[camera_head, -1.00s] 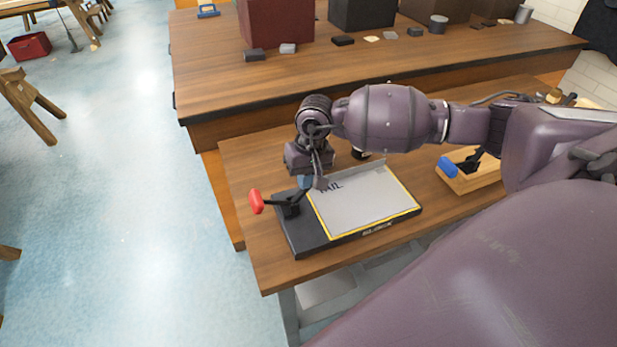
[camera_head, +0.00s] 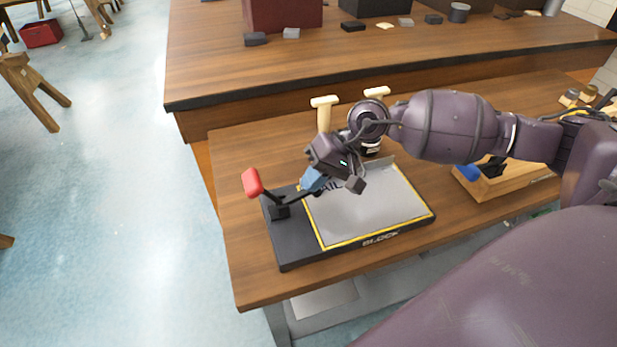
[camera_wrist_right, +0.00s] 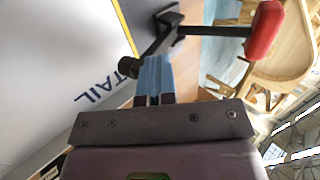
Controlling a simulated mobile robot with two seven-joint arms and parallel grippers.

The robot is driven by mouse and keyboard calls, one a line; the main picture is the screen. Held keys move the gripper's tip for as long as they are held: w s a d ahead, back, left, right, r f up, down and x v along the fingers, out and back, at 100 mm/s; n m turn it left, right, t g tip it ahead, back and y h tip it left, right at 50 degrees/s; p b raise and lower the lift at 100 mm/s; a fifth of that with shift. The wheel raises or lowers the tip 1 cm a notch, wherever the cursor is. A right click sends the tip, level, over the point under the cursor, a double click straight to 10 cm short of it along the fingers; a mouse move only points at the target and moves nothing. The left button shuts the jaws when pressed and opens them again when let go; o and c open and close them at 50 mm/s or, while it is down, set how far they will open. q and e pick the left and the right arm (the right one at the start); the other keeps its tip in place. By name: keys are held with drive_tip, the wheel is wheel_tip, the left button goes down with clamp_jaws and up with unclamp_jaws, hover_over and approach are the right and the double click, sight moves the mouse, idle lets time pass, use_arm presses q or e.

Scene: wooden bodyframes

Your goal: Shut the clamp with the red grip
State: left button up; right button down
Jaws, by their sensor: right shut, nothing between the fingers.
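In the right wrist view the red grip (camera_wrist_right: 264,30) is at upper right, on a black bar, and a black knob (camera_wrist_right: 128,67) is beside my fingers. My right gripper (camera_head: 308,183) is shut and empty, its blue fingertips (camera_wrist_right: 154,62) close to the clamp arm; I cannot tell whether they touch. My left gripper is not in view.
A second clamp with a blue grip (camera_head: 467,171) sits on a wooden block (camera_head: 505,182) to the right. Two pale-handled tools (camera_head: 325,112) are behind the board. A higher bench (camera_head: 250,75) with boxes stands behind.

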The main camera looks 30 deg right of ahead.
drive_tip(key=shift+s+d+f+b, duration=0.1)
drive_tip(key=shift+d+f+b, duration=0.2)
drive_tip(key=shift+f, duration=0.45)
drive_tip(key=shift+d+f+b, duration=0.1)
drive_tip(key=shift+f+b, duration=0.15)
drive_tip(key=shift+b, duration=0.2)
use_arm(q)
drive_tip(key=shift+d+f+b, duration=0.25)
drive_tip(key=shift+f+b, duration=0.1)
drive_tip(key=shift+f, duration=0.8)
use_arm(e)
drive_tip(key=shift+s+d+f, duration=0.1)
drive_tip(key=shift+d+f, duration=0.05)
drive_tip(key=shift+f, duration=0.1)
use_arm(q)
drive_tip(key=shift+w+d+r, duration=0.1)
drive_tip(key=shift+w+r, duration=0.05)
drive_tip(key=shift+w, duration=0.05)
use_arm(e)
drive_tip(key=shift+d+f, duration=0.1)
